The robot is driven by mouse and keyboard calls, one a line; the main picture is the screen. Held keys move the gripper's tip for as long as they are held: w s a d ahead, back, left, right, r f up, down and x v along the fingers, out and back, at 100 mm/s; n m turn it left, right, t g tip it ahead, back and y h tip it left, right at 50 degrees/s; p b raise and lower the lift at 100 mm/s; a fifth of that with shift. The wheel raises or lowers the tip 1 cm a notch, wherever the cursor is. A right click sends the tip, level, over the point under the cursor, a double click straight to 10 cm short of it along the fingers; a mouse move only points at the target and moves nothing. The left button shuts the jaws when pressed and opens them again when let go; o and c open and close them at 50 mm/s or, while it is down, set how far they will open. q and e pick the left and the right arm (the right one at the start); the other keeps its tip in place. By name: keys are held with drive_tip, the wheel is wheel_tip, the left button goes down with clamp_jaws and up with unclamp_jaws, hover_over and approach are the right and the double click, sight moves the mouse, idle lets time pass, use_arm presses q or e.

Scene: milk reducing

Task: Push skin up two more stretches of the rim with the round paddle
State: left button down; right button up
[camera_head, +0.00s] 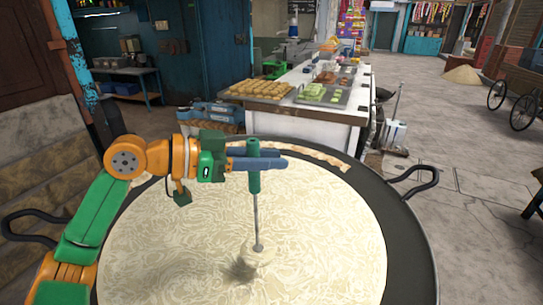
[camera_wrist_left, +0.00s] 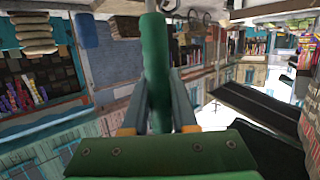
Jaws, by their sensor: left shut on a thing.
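My left gripper (camera_head: 254,163) is shut on the green handle (camera_head: 253,181) of the round paddle. The paddle stands nearly upright, its thin metal rod (camera_head: 256,222) running down to the pale round disc (camera_head: 258,252) at the milk surface, left of the pan's middle. In the left wrist view the green handle (camera_wrist_left: 156,75) stands between the two fingers. The wide dark pan (camera_head: 408,235) holds cream-coloured milk (camera_head: 330,225) with a swirled skin pattern. A tan strip of skin (camera_head: 315,153) lies along the far inner rim. My right gripper is not in view.
The pan has loop handles at right (camera_head: 415,180) and left (camera_head: 32,226). Behind it a white counter (camera_head: 300,125) carries trays of sweets (camera_head: 262,90). The paved floor at right is open, with a cart's wheels (camera_head: 523,105) beyond.

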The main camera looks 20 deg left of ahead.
sight(255, 199)
use_arm(q)
wheel_tip(255, 199, down, 8)
drive_tip(key=b, duration=0.7)
drive_tip(key=shift+s+f, duration=0.2)
drive_tip(key=shift+s, duration=0.05)
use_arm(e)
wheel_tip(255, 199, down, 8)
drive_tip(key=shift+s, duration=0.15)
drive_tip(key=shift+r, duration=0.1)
